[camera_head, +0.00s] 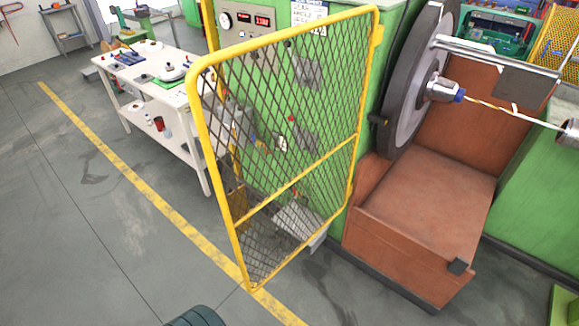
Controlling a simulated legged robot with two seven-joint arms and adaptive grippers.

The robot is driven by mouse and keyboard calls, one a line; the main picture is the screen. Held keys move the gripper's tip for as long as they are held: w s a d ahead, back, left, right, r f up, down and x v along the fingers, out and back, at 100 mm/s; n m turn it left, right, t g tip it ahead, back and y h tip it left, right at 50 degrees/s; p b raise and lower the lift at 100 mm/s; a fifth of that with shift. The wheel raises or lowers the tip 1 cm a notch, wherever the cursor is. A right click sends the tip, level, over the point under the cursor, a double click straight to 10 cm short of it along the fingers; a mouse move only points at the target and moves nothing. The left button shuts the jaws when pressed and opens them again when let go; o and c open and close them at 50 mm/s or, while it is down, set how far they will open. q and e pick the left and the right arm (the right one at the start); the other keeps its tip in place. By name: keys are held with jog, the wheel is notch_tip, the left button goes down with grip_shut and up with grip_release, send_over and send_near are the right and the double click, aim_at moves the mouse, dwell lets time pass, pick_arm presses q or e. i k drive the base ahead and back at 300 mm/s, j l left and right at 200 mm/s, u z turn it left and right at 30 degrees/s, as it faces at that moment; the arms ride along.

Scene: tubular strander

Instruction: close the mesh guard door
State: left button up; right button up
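The mesh guard door (285,140) is a yellow tube frame with dark diamond mesh and one crossbar. It stands open in the middle of the view, swung out from the green machine (262,42). Its right upright is beside the machine near the large dark wheel (412,75), with a small yellow bracket near the top. Its free left upright (213,170) reaches out over the floor, nearer to me. Neither of my grippers is visible, and nothing is seen touching the door.
A white worktable (150,75) with tools stands behind the door at the left. A brown housing (425,205) sits under the wheel at the right. The grey floor left of the yellow line (140,180) is clear. A dark rounded part shows at the bottom edge.

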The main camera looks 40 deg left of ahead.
aim_at(234, 207)
jog(key=k+j, duration=0.1)
jog(key=j, duration=0.3)
jog(key=k+j+z, duration=0.1)
jog(key=j, duration=0.3)
jog(key=k+j, duration=0.1)
jog(key=j, duration=0.3)
jog(key=k+j+z, duration=0.1)
jog(key=j, duration=0.3)
jog(key=k+j, duration=0.1)
jog(key=j, duration=0.3)
jog(key=k+j+z, duration=0.1)
jog(key=j, duration=0.3)
jog(key=k+j, duration=0.15)
jog(key=j, duration=0.2)
jog(key=z, duration=0.05)
